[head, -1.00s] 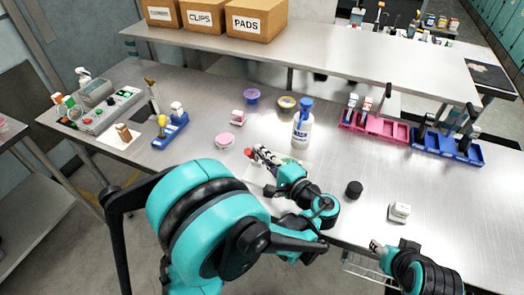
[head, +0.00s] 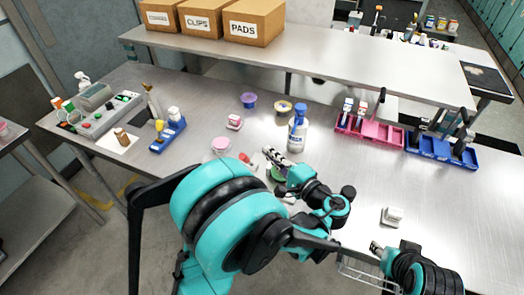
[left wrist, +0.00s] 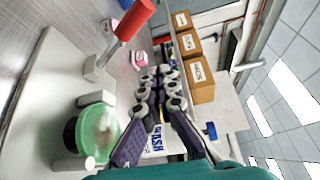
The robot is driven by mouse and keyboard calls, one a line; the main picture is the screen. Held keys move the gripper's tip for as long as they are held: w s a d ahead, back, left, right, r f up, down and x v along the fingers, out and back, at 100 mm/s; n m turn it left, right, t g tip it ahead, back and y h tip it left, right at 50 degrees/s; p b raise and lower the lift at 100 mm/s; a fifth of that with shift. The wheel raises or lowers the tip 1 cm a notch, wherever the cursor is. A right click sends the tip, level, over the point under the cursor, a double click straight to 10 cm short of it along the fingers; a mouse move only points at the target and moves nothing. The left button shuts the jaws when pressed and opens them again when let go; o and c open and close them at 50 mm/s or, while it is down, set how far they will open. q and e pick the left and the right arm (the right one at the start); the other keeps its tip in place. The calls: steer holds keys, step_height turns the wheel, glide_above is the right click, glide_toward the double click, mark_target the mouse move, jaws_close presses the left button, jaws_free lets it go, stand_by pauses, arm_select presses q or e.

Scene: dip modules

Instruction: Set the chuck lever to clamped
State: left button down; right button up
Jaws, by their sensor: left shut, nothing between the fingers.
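The chuck lever has a red grip (left wrist: 135,18) on a pale metal rod. In the left wrist view it rises from a block on a white base plate (left wrist: 50,80). A green round part (left wrist: 95,128) with a black rim sits between pale jaw blocks on the same plate. In the head view the red grip (head: 245,158) shows left of my left gripper (head: 268,153). The green part (head: 278,172) is mostly hidden behind that gripper. My left gripper also shows in the left wrist view (left wrist: 160,75), shut, empty and apart from the lever. My right gripper (head: 375,247) is low at the right.
A white wash bottle with blue cap (head: 298,128) stands just beyond my left gripper. A pink tub (head: 220,145) is left of the fixture. A white block (head: 393,216) lies near the front edge. Pink (head: 370,132) and blue (head: 441,149) bins stand at right.

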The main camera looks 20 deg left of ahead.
arm_select(q)
steer(key=s+d, duration=0.1)
steer(key=d, duration=0.1)
steer(key=s+d+f, duration=0.1)
steer(key=s+d, duration=0.1)
steer(key=d, duration=0.1)
steer(key=shift+s+d+f+p, duration=0.25)
steer(key=shift+d+f+p, duration=0.05)
steer(key=shift+f+p, duration=0.05)
